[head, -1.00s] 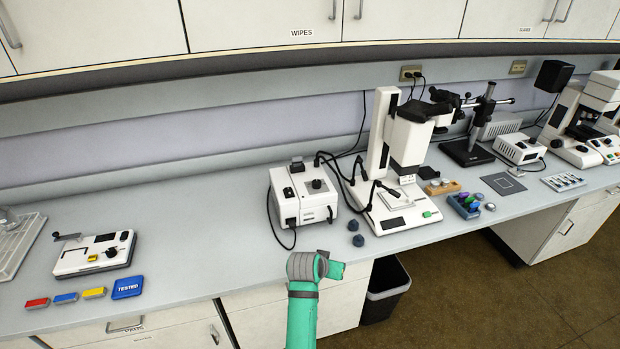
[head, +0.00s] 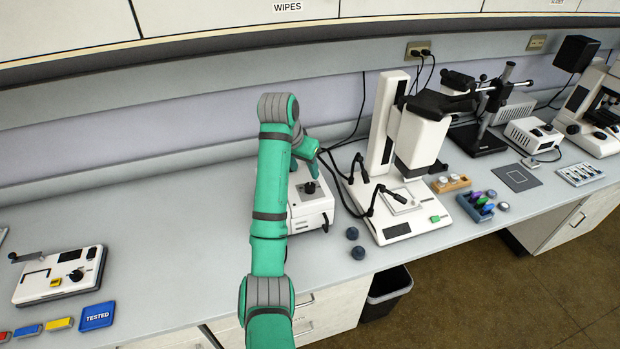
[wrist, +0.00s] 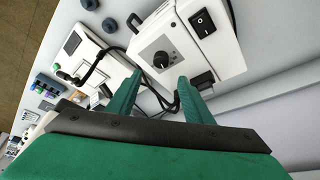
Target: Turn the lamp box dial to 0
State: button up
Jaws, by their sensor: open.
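The lamp box (head: 306,207) is a white box left of the white microscope, partly hidden behind my arm in the head view. Its black dial (head: 310,187) shows on top just below my gripper (head: 306,166). In the wrist view the lamp box (wrist: 184,62) fills the upper middle, with the dial (wrist: 161,60) on a grey patch. My gripper (wrist: 157,85) is open and empty there, its two green fingers apart and pointing towards the dial side. I see no contact with the dial. Its markings are too small to read.
A black rocker switch (wrist: 202,22) is on the same box. Black cables run between the lamp box and the microscope (head: 405,150). Two dark knobs (head: 355,243) stand at the bench front. Bench left of my arm is clear up to a white device (head: 60,277).

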aim_at(310, 185)
jog(key=x, duration=0.9)
jog(key=shift+s+a+f, duration=0.1)
jog(key=shift+s+a, duration=0.05)
jog(key=shift+a, duration=0.05)
jog(key=shift+w+d+f, duration=0.15)
jog(key=shift+w+f, duration=0.2)
jog(key=shift+f, duration=0.05)
